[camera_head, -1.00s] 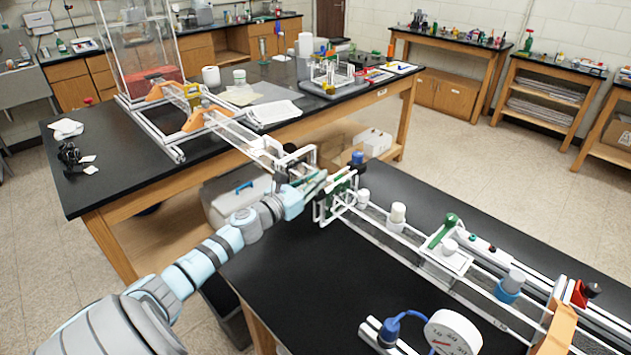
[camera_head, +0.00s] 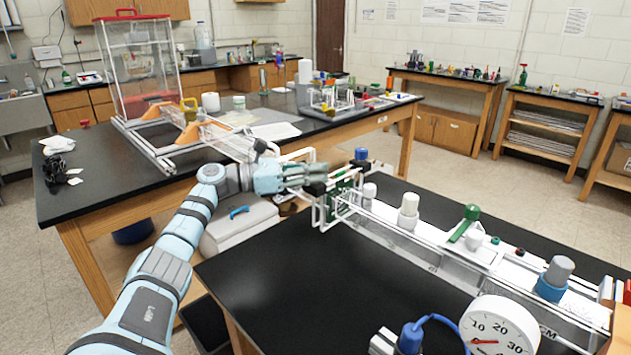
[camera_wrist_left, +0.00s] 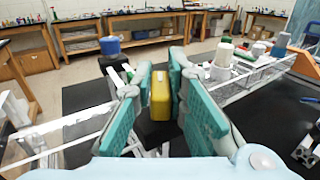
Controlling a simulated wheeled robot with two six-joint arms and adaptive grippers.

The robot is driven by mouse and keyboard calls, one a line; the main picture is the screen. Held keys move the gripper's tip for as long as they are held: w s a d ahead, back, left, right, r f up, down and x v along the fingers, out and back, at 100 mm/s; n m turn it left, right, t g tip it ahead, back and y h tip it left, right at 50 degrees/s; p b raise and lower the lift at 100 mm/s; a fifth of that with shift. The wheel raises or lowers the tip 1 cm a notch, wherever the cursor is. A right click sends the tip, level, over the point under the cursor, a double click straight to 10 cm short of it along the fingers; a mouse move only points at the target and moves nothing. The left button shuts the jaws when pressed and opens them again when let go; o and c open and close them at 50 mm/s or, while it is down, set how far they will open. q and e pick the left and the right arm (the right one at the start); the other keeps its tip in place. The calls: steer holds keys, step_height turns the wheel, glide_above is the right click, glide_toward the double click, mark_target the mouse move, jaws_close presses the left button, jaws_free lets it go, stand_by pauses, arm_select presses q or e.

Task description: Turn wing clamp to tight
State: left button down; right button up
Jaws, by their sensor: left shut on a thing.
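A yellow block-like piece (camera_wrist_left: 160,97), which appears to be the wing of the clamp, stands upright between the teal finger pads of my left gripper in the left wrist view. In the head view the fingers reach in from the left, level with the frame's end posts, and hide the yellow piece. Whether the clamp is loose or tight cannot be told. My right gripper is not in view.
A blue-capped part (camera_head: 361,157) stands just behind the gripper. White and grey cylinders, a green lever (camera_head: 464,224) and a dial gauge (camera_head: 499,330) are farther right. A gap separates the two black tables. The front table's top (camera_head: 310,275) is largely clear at left.

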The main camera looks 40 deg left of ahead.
arm_select(q)
steer(key=shift+f, duration=0.15)
steer(key=c, duration=1.6)
jaws_free()
steer(key=shift+c, duration=0.2)
steer(key=shift+o, duration=0.2)
steer(key=shift+s, duration=0.1)
steer(key=shift+a, duration=0.1)
steer(key=v, duration=1.2)
